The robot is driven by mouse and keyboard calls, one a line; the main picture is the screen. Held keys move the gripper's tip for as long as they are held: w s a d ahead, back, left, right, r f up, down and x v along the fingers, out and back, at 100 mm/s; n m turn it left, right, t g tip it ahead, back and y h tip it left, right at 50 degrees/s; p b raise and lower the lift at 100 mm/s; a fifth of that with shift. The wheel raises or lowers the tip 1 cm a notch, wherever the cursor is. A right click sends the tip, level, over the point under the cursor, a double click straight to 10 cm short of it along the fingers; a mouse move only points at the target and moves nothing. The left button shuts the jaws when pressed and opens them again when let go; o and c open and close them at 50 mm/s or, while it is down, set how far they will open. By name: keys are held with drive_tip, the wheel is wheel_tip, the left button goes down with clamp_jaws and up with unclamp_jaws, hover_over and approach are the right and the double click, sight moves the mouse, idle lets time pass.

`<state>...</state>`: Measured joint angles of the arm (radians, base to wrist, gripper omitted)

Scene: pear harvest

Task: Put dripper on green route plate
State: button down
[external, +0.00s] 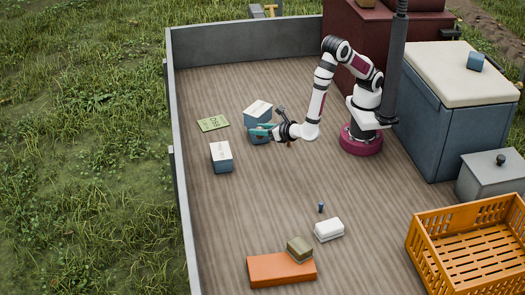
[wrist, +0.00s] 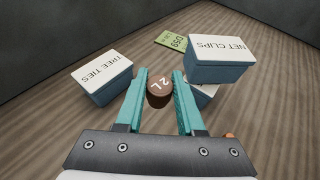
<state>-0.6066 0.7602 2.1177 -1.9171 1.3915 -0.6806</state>
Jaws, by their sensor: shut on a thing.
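The dripper (wrist: 159,90) is a small dark brown cylinder with a pale top marked "2 L". My gripper (wrist: 160,80) has its two teal fingers around it and is shut on it. In the external view my gripper (external: 260,131) is over the left part of the truck bed, close to blue boxes; I cannot make out the dripper there. The green route plate (external: 213,123) lies flat on the bed, to the left of my gripper. In the wrist view the plate (wrist: 171,40) is ahead of the fingers, marked "D59", with nothing on it.
The NET CLIPS box (wrist: 220,58) stands right of the fingertips, overlapping another box (wrist: 205,92). The TREE TIES box (wrist: 101,78) is on the left. A bed wall (external: 178,170) runs beyond the plate. An orange crate (external: 465,245) stands front right.

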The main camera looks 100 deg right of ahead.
wheel_tip(320, 180, up, 7)
drive_tip(key=shift+r, duration=0.1)
drive_tip(key=w+d+m+g+h, duration=0.1)
drive_tip(key=w+d+m+g, duration=0.1)
drive_tip(key=d, duration=1.5)
drive_tip(key=w+d+m+g+h, duration=0.1)
drive_tip(key=w+d, duration=0.1)
drive_tip(key=d, duration=1.4)
hover_over(213, 123)
drive_tip(key=f, duration=1.2)
drive_tip(key=shift+s+d, duration=0.2)
drive_tip(key=shift+w+a+f, duration=0.15)
drive_tip(key=shift+f, duration=2)
drive_tip(key=shift+f, duration=0.1)
